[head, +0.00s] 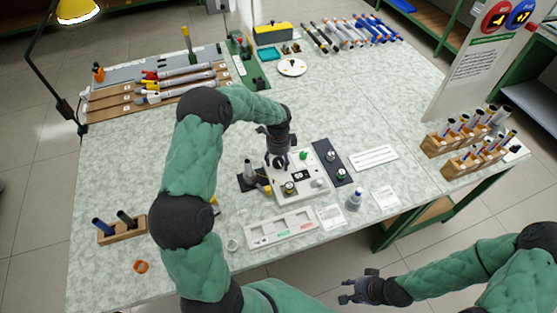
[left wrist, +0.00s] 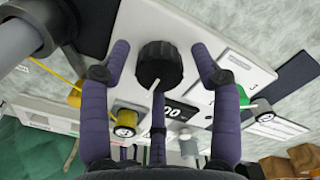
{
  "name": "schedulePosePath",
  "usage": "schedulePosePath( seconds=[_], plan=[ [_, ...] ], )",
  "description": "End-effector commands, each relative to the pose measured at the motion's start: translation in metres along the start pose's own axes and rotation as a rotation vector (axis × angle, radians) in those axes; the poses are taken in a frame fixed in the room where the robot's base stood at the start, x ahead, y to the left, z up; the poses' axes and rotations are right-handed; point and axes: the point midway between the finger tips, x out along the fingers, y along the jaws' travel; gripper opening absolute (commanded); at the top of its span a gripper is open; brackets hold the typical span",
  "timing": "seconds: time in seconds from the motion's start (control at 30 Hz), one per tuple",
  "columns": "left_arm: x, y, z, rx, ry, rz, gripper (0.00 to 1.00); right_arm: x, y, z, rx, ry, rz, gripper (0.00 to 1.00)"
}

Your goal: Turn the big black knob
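The big black knob (left wrist: 158,65) is ribbed, with a pale pointer line, and stands on the white panel (left wrist: 196,40) in the left wrist view. My left gripper (left wrist: 158,85) is open, with fingers spread on both sides of the knob and a third finger below it. Gaps show between the side fingers and the knob. In the head view my left gripper (head: 279,160) is over the upper left of the white panel (head: 309,190) and largely hides the knob. My right gripper (head: 352,290) is open and empty, off the table's front edge.
A small display (left wrist: 180,113), a yellow-collared part (left wrist: 126,120) and a green knob (left wrist: 243,97) are close to the fingers. A grey cylinder (left wrist: 25,40) stands at the left.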

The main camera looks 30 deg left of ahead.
Motion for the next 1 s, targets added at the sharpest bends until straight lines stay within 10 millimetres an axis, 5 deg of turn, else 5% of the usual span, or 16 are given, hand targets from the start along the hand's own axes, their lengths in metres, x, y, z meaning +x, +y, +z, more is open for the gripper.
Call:
schedulePosePath(
  seconds=[0.03,0.17,0.57,1.0],
  plan=[
    [-0.0001,0.0000,0.0000,0.000,0.000,0.000,0.45,0.0000,0.0000,0.0000,0.000,0.000,0.000,0.40],
    [-0.0001,0.0000,0.0000,0.000,0.000,0.000,0.09,0.0000,0.0000,0.0000,0.000,0.000,0.000,0.40],
    [-0.0003,-0.0002,-0.0004,-0.049,0.001,-0.001,0.09,-0.0006,-0.0002,0.0000,0.000,0.000,0.000,0.40],
    [-0.0004,-0.0007,-0.0004,-0.383,0.001,-0.002,0.09,-0.0025,-0.0009,0.0001,0.000,0.000,0.000,0.40]
  ],
)
